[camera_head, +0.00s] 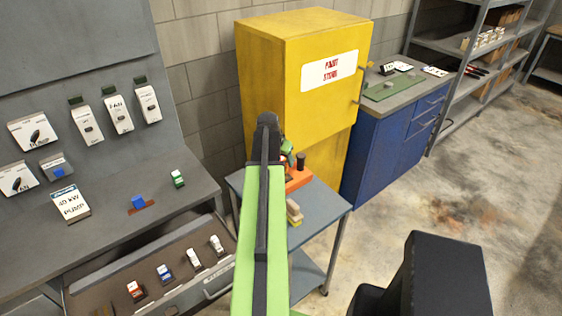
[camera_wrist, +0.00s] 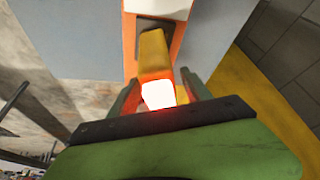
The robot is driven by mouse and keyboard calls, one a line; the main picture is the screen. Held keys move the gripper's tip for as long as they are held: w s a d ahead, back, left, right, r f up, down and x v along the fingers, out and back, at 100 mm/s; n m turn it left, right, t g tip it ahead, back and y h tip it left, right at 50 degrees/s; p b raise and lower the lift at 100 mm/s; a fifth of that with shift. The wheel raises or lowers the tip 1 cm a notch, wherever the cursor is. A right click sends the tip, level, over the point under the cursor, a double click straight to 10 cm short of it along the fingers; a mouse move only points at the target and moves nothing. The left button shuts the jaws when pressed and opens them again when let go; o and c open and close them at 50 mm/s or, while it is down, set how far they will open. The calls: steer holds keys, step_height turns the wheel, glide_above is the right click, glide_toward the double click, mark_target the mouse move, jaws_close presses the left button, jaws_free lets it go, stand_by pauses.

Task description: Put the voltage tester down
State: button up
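The voltage tester (camera_wrist: 153,52) is a yellow body with a glowing white and red end towards the camera in the wrist view. My gripper (camera_wrist: 160,80) has a finger against each side of it and is shut on it. Behind the tester is an orange holder (camera_wrist: 178,40) with a dark slot; whether the tester touches it I cannot tell. In the head view the orange holder (camera_head: 298,181) stands on a small grey-blue cart. My gripper (camera_head: 288,150) is just above it, mostly hidden behind my arm, and the tester cannot be made out there.
The cart (camera_head: 325,205) also bears a yellowish block (camera_head: 294,213). A yellow paint cabinet (camera_head: 290,80) stands close behind. A grey bench (camera_head: 105,220) with switch boxes and an open drawer (camera_head: 160,270) is at left. A blue cabinet (camera_head: 385,150) and shelves are at right.

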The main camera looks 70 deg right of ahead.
steer(key=shift+r, duration=0.15)
steer(key=shift+r+p, duration=0.25)
steer(key=shift+p, duration=0.15)
steer(key=p+v, duration=1)
steer(key=v, duration=0.1)
steer(key=shift+a+r+p, duration=0.2)
steer(key=shift+p, duration=0.1)
